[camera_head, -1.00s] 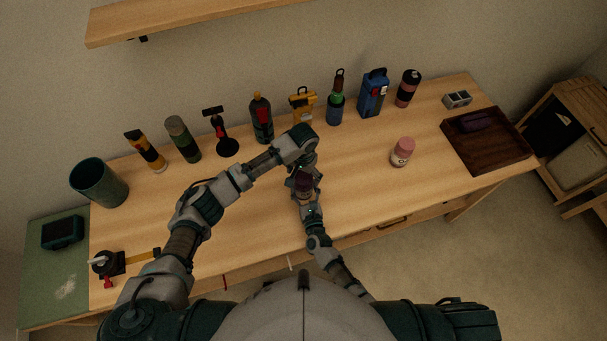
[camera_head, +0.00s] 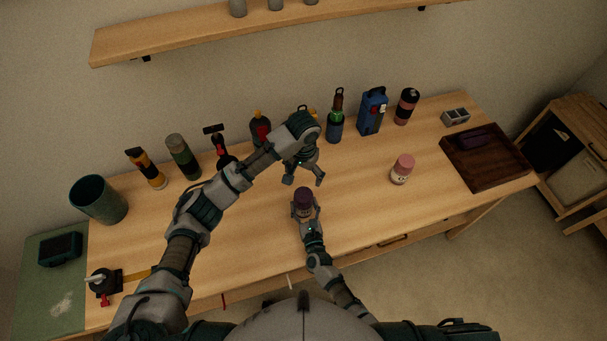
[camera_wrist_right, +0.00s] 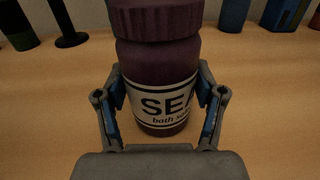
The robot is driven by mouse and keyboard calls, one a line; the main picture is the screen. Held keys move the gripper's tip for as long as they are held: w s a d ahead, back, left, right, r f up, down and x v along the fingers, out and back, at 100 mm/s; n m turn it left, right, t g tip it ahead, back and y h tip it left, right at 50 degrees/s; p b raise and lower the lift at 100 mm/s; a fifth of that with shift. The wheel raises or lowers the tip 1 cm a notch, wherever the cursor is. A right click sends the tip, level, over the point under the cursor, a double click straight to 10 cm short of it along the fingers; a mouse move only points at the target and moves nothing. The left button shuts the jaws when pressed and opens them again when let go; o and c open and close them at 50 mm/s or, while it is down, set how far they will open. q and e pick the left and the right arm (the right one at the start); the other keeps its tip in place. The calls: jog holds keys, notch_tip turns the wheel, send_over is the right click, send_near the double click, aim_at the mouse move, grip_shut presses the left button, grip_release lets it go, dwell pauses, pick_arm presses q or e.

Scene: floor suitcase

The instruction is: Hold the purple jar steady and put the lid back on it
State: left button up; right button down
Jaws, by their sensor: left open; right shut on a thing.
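The purple jar (camera_head: 304,208) stands upright on the table with its dark purple lid (camera_head: 304,194) on top. In the right wrist view the jar (camera_wrist_right: 160,95) fills the middle, with a white label, and the ridged lid (camera_wrist_right: 157,18) sits on its neck, its top cut off by the frame. My right gripper (camera_wrist_right: 160,115) is shut around the jar's body from both sides, at label height. It also shows in the head view (camera_head: 305,214). My left gripper (camera_head: 304,182) is open and empty, just above and behind the jar, apart from the lid.
A pink jar (camera_head: 402,169) stands to the right. A dark wooden tray (camera_head: 490,172) is at the table's right end. Bottles, a blue box (camera_head: 371,112) and tools line the back. A green cup (camera_head: 98,200) stands at the left. The table between the jars is clear.

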jog(key=shift+c, duration=0.2)
grip_release()
jog(key=shift+s, duration=0.1)
jog(key=v, duration=1.1)
jog(key=shift+s+d+f, duration=0.1)
jog(key=shift+s+d, duration=0.1)
jog(key=shift+s, duration=0.15)
